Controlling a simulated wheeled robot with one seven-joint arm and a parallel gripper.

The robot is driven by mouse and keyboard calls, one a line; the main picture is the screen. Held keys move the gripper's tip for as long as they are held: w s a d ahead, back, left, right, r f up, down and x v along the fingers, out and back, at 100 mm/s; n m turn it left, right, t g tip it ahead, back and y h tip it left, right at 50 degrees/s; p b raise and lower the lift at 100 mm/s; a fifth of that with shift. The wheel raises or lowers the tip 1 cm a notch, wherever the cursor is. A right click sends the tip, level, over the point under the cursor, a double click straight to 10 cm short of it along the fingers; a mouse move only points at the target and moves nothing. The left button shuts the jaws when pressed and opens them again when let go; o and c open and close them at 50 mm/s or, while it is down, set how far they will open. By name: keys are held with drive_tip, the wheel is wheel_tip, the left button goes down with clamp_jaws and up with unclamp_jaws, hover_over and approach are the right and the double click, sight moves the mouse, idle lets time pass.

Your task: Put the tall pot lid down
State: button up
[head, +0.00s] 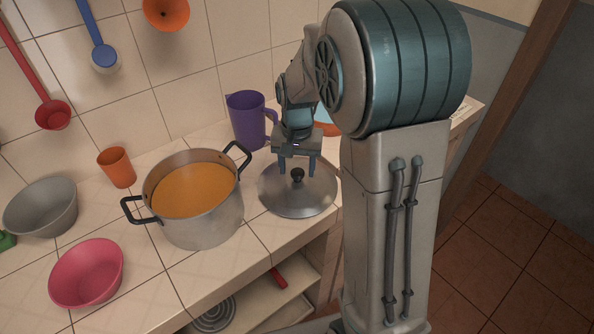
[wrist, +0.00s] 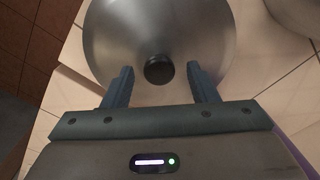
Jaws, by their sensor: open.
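The pot lid (head: 300,198) is a round metal lid with a black knob, lying knob-up on the counter to the right of the pot. It also shows in the wrist view (wrist: 160,30), where its black knob (wrist: 158,69) sits between my fingers. My gripper (head: 297,167) is open around the knob, with a gap on each side of it. The tall metal pot (head: 205,228) has two black handles and holds orange contents; its top is uncovered.
A purple jug (head: 246,120) stands behind the lid, with an orange bowl (head: 326,124) partly hidden by my arm. An orange cup (head: 117,168), a grey bowl (head: 42,207) and a pink bowl (head: 87,274) are left of the pot. The counter's front edge is close to the lid.

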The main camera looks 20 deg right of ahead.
sight(297, 172)
wheel_tip(297, 172, up, 10)
drive_tip(key=f, duration=0.1)
drive_tip(key=s+f+n+t, duration=0.1)
drive_tip(key=s+n+t, duration=0.2)
drive_tip(key=s, duration=1.5)
drive_tip(key=shift+s+n, duration=0.4)
drive_tip(key=shift+n, duration=0.4)
